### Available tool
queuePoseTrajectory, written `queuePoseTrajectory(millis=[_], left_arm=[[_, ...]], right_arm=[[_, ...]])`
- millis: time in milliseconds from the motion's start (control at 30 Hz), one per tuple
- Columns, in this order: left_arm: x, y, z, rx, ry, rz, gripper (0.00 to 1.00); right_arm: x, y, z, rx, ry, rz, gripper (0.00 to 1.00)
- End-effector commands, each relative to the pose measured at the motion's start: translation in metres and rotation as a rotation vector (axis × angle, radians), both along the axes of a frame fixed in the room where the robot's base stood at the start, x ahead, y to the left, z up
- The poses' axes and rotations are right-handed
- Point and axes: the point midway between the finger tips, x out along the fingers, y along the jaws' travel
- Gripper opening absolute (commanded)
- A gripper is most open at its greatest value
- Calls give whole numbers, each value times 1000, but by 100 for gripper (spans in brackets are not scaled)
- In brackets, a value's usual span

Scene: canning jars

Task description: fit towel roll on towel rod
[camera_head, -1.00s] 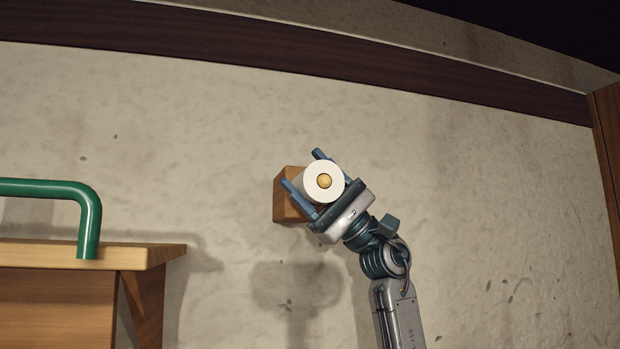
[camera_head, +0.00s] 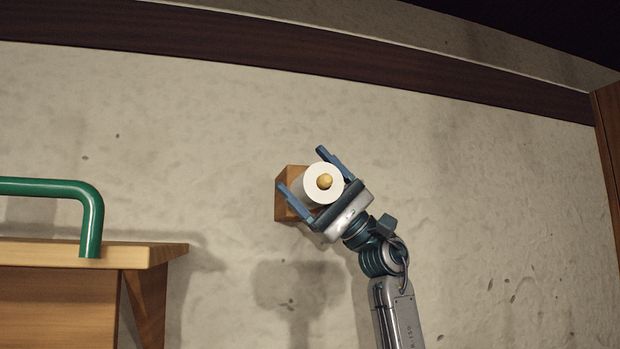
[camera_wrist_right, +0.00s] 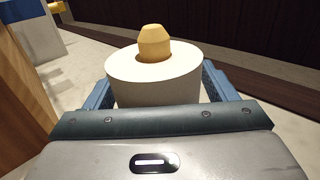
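The white towel roll (camera_head: 312,186) sits around the towel rod, whose yellowish rounded tip (camera_head: 325,181) sticks out of the roll's core. The rod's wooden block (camera_head: 291,178) is on the wall behind the roll. My right gripper (camera_head: 303,169) is open, with one finger on each side of the roll. In the right wrist view, the roll (camera_wrist_right: 155,82) stands between the spread fingers, with the rod tip (camera_wrist_right: 154,42) showing through its hole. Whether a finger still touches the roll is hard to see. My left gripper is not in view.
A wooden shelf or cabinet (camera_head: 70,254) with a green bent bar (camera_head: 92,215) stands at the left. A dark beam (camera_head: 300,75) runs along the wall above. The wall right of my arm is clear up to a wooden edge (camera_head: 607,130).

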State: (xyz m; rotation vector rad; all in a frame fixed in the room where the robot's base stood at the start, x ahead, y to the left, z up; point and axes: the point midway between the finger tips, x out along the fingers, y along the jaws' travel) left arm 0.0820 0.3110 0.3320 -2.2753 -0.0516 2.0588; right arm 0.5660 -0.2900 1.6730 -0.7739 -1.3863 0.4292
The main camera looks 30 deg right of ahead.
Motion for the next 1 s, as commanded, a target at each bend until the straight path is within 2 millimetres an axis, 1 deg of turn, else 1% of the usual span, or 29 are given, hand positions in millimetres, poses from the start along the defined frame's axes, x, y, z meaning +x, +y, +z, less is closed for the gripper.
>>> queuePoseTrajectory(millis=[333, 467, 600, 800, 1000], left_arm=[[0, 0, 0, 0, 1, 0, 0], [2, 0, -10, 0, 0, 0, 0], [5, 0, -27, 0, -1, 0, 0], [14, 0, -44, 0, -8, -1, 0], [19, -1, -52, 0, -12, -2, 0]], right_arm=[[0, 0, 0, 0, 0, 0, 85], [-1, -9, -14, 0, 2, -2, 85], [-6, -29, -36, -1, 3, -4, 85], [-12, -56, -63, 0, 3, -3, 85], [-17, -71, -76, -1, 1, -1, 85]])
